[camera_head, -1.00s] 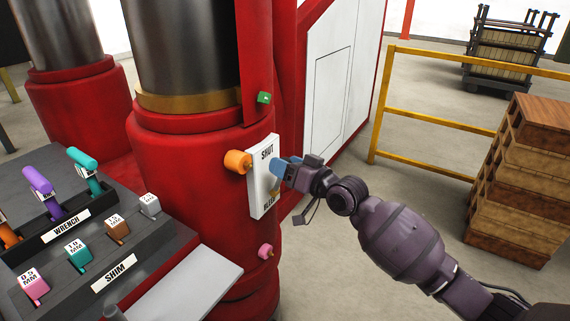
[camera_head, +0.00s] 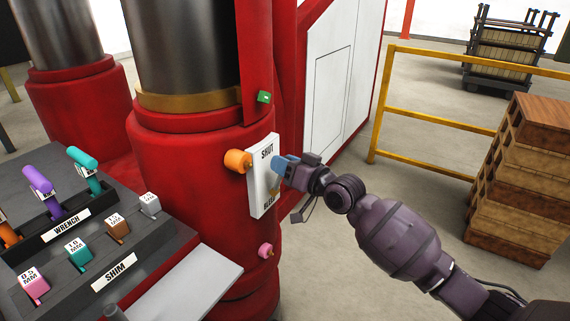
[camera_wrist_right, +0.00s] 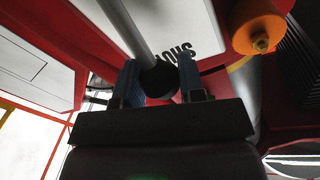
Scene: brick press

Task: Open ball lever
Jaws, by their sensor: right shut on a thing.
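The ball lever is a grey rod (camera_wrist_right: 122,25) ending in a black ball (camera_wrist_right: 160,80), clear in the right wrist view. It stands out from a white plate (camera_head: 258,178) marked SHUT at the top and BLEED at the bottom, on the red press column. My right gripper (camera_head: 281,168) is at the plate's right side, about mid-height. In the right wrist view its blue fingers (camera_wrist_right: 158,84) are shut on the ball, one on each side. The head view hides the ball behind the fingers. My left gripper is not in view.
An orange knob (camera_head: 238,161) is left of the plate, a pink knob (camera_head: 265,251) below it. A rack of wrenches and shims (camera_head: 150,249) stands at the lower left. A yellow rail (camera_head: 440,117) and stacked wooden crates (camera_head: 520,185) are at the right.

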